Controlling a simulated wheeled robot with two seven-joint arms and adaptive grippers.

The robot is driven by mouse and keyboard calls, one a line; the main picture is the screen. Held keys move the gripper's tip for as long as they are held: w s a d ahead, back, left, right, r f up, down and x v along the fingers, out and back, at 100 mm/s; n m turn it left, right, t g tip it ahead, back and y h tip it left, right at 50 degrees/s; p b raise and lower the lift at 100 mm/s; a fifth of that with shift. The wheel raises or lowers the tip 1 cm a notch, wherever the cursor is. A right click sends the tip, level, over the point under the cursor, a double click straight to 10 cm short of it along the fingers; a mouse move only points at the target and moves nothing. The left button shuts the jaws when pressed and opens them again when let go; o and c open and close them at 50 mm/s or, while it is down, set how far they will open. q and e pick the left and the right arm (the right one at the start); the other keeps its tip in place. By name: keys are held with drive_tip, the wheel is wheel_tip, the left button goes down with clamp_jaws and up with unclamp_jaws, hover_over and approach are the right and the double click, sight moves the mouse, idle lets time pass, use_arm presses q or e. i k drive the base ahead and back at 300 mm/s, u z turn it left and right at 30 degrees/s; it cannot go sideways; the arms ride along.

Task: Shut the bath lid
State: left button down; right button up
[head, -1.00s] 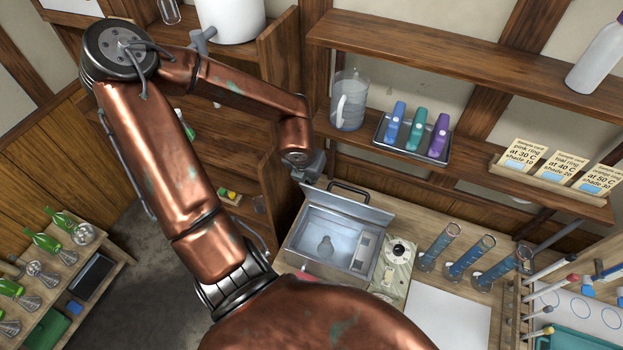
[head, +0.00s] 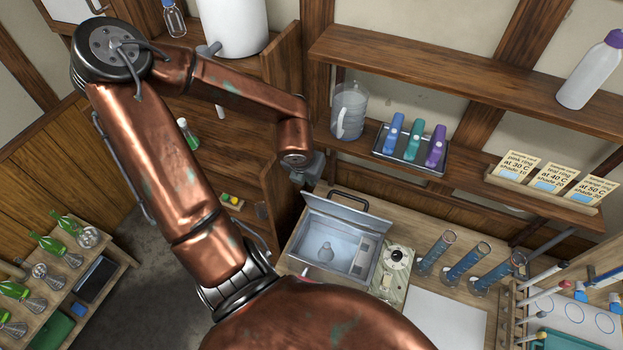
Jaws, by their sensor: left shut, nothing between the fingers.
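The bath (head: 329,258) is a grey metal box on the bench with a small flask-shaped item inside. Its lid (head: 347,213) stands open, raised along the back edge, with a dark handle (head: 348,196) at its top. My left gripper (head: 314,172) is shut and empty. It is just behind and above the left end of the lid, and in the picture it appears apart from it. Its fingertips are small and partly hidden by the wrist. My right gripper is not in view.
A dial unit (head: 396,257) and blue-filled cylinders (head: 465,263) stand right of the bath. My copper left arm covers the near left side.

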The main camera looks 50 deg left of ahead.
sight(361, 218)
drive_tip(key=k, duration=1.5)
